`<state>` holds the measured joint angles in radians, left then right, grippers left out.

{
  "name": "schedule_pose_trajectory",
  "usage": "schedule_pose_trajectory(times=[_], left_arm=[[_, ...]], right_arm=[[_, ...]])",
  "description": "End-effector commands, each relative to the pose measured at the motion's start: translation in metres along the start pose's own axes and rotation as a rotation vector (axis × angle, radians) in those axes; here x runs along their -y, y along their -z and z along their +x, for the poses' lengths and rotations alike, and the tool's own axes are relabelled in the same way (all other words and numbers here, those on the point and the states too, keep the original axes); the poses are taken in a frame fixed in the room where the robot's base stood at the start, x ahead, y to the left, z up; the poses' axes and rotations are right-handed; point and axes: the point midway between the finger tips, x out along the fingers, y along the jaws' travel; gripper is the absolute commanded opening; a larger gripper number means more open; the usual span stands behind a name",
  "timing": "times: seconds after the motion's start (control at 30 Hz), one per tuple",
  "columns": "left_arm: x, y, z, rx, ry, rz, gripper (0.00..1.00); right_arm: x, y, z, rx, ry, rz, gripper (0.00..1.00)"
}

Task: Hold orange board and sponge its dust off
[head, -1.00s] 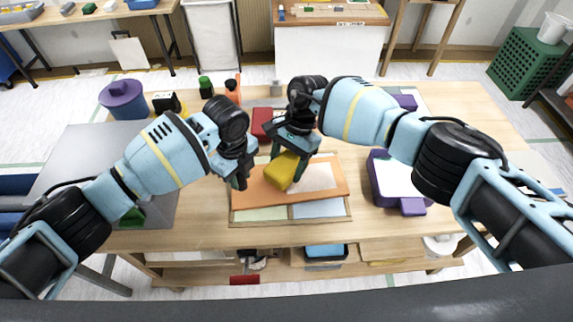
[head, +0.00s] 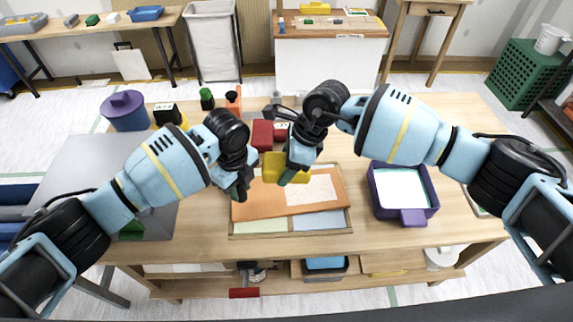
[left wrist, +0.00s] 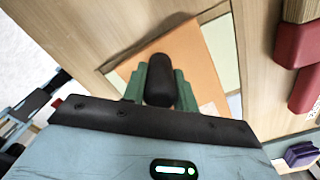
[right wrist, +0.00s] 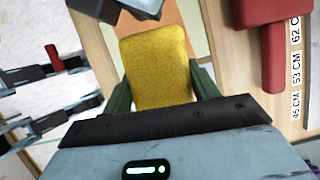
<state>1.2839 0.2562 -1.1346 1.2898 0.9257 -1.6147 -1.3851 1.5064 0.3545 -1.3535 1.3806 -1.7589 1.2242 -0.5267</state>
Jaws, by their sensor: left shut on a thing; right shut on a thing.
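The orange board (head: 262,211) lies tilted on a wooden frame with pale panels. A speckled white dust patch (head: 312,190) covers part of its right half. My left gripper (head: 238,188) is at the board's left end. In the left wrist view its green fingers are shut on a black knob-like handle (left wrist: 160,78) over the orange surface. My right gripper (head: 289,176) is shut on a yellow sponge (head: 273,165), which fills the space between its fingers in the right wrist view (right wrist: 158,70). The sponge is over the board's far edge; I cannot tell whether it touches.
A purple tray (head: 412,217) with a pale interior stands right of the board. A purple pot (head: 125,112) and several small items stand at the back left. The table's right side is mostly clear.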

Motion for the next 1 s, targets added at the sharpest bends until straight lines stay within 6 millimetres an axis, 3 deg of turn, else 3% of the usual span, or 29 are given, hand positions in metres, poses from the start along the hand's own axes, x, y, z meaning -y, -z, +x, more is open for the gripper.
schedule_pose_trajectory(times=[0.33,0.73,1.0], left_arm=[[-0.003,0.001,0.005,-0.002,-0.01,0.0,0.0],[-0.003,0.001,0.005,-0.002,-0.01,0.0,0.0],[-0.003,0.001,0.005,-0.002,-0.01,-0.001,0.0]], right_arm=[[-0.001,0.007,0.017,-0.002,-0.005,0.002,0.36],[-0.001,0.034,0.078,-0.003,-0.006,0.004,0.36],[0.009,0.076,0.059,-0.003,-0.002,0.004,0.36]])
